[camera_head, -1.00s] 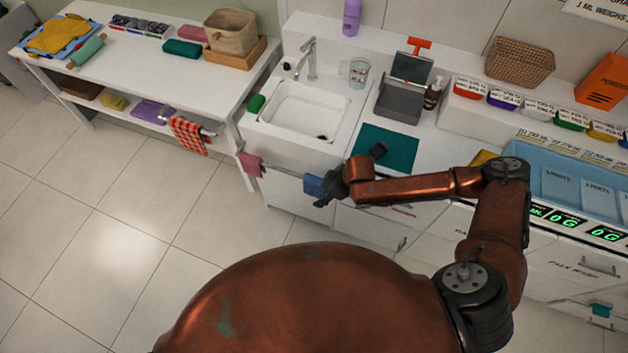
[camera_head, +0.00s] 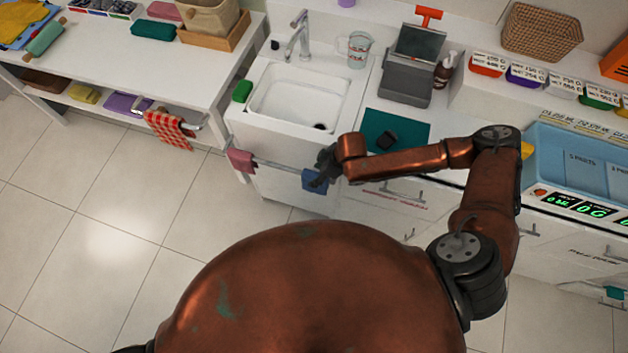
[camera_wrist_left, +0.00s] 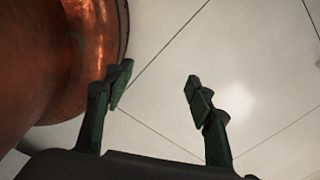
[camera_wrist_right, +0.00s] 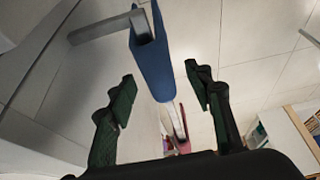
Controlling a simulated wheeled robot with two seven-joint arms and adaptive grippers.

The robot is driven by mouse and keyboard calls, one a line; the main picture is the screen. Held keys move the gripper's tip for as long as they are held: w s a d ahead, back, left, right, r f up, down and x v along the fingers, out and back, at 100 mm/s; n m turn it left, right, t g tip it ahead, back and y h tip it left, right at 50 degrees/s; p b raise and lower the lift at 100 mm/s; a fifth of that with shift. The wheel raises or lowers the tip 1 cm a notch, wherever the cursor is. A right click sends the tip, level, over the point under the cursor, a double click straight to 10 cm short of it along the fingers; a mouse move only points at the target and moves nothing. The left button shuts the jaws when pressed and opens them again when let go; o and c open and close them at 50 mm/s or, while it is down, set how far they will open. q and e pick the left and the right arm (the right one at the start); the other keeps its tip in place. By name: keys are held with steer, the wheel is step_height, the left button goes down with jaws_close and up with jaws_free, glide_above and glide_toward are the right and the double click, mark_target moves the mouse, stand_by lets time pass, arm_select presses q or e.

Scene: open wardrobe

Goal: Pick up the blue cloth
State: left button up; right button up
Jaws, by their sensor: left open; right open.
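The blue cloth (camera_head: 315,181) hangs over the rail (camera_head: 283,168) on the front of the sink counter. In the right wrist view the cloth (camera_wrist_right: 152,62) hangs on the rail and shows between and beyond the two fingers. My right gripper (camera_head: 322,170) is open in front of the cloth and partly covers it in the head view. In the right wrist view the fingers (camera_wrist_right: 163,85) are spread on either side of the cloth, with gaps visible. My left gripper (camera_wrist_left: 158,80) is open and empty above the tiled floor; it is outside the head view.
A pink cloth (camera_head: 241,161) hangs on the same rail to the left. The sink (camera_head: 300,98) and a teal mat (camera_head: 396,131) are on the counter above. A red checked cloth (camera_head: 168,130) hangs from the table at left. The tiled floor (camera_head: 90,220) is clear.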

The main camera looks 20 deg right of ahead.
steer(key=shift+s+f+b, duration=0.1)
steer(key=shift+f+b, duration=0.25)
steer(key=shift+f, duration=0.7)
steer(key=shift+a+f+b, duration=0.15)
steer(key=shift+f+b, duration=0.25)
steer(key=shift+f, duration=0.2)
arm_select(q)
steer(key=f, duration=0.1)
steer(key=f+b, duration=0.1)
steer(key=f, duration=0.1)
steer(key=shift+w+f, duration=0.3)
steer(key=shift+w, duration=0.1)
arm_select(e)
steer(key=x, duration=0.6)
steer(key=shift+w+f, duration=0.3)
steer(key=shift+c, duration=0.2)
steer(key=c, duration=0.6)
arm_select(q)
steer(key=shift+w, duration=0.25)
arm_select(e)
steer(key=c, duration=0.6)
steer(key=shift+c, duration=0.2)
